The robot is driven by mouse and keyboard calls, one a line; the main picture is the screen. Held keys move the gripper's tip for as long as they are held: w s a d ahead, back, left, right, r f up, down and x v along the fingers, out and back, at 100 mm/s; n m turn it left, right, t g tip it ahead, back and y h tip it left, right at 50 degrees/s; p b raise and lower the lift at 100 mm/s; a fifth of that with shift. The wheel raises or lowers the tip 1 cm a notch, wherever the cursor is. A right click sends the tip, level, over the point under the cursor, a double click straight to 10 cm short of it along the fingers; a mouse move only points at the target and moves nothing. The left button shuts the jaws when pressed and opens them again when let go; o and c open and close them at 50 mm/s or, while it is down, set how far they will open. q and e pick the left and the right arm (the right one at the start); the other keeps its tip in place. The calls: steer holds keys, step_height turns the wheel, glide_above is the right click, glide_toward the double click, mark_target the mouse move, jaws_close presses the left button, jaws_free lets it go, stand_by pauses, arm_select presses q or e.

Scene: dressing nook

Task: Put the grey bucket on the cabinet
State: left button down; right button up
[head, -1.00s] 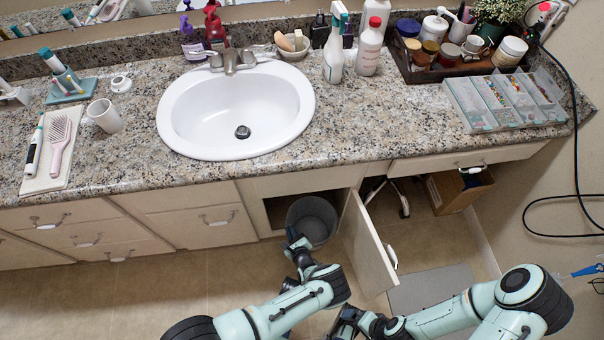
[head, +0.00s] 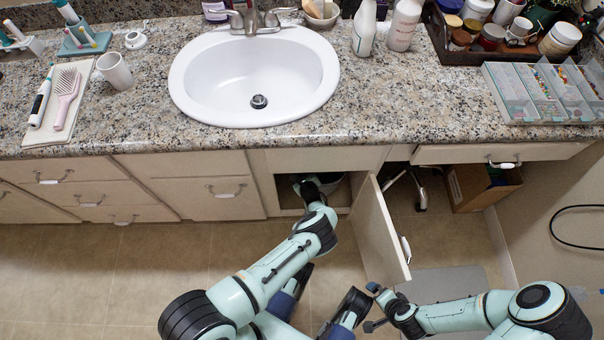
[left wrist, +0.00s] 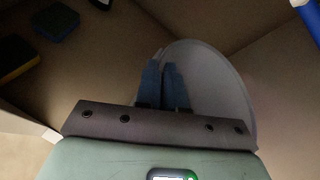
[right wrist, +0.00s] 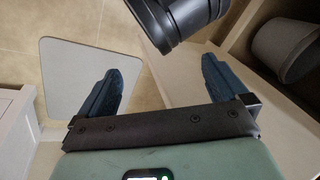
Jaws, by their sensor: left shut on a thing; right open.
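The grey bucket (head: 335,183) stands in the open compartment under the sink, largely hidden in the head view by my left arm and the counter. Its pale round shape fills the middle of the left wrist view (left wrist: 215,85), and its side shows at the upper right of the right wrist view (right wrist: 287,45). My left gripper (left wrist: 164,68) is inside the compartment, shut on the bucket's near wall. My right gripper (head: 371,305) is open and empty, low near the free edge of the cabinet door; its spread fingers show in the right wrist view (right wrist: 160,72).
The cabinet door (head: 380,230) stands open to the right of the compartment. The granite counter (head: 400,125) holds a white sink (head: 255,70), bottles, a dark tray and a clear organizer (head: 545,92). A cardboard box (head: 478,188) sits under the right counter. Floor at left is clear.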

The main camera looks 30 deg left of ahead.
arm_select(q)
steer(key=f+b, duration=0.2)
steer(key=f, duration=0.1)
steer(key=shift+w+a+f, duration=0.2)
steer(key=shift+w, duration=0.15)
arm_select(e)
steer(key=f, duration=0.1)
steer(key=w+d+f, duration=0.1)
steer(key=f, duration=0.1)
steer(key=shift+w+d+f, duration=0.1)
steer(key=shift+w+d, duration=0.15)
steer(key=shift+d, duration=0.1)
arm_select(q)
steer(key=shift+f, duration=0.15)
steer(key=c, duration=1.2)
jaws_free()
steer(key=shift+c, duration=0.2)
arm_select(e)
steer(key=shift+s+f+h, duration=0.1)
steer(key=shift+s+h, duration=0.05)
steer(key=shift+h, duration=0.15)
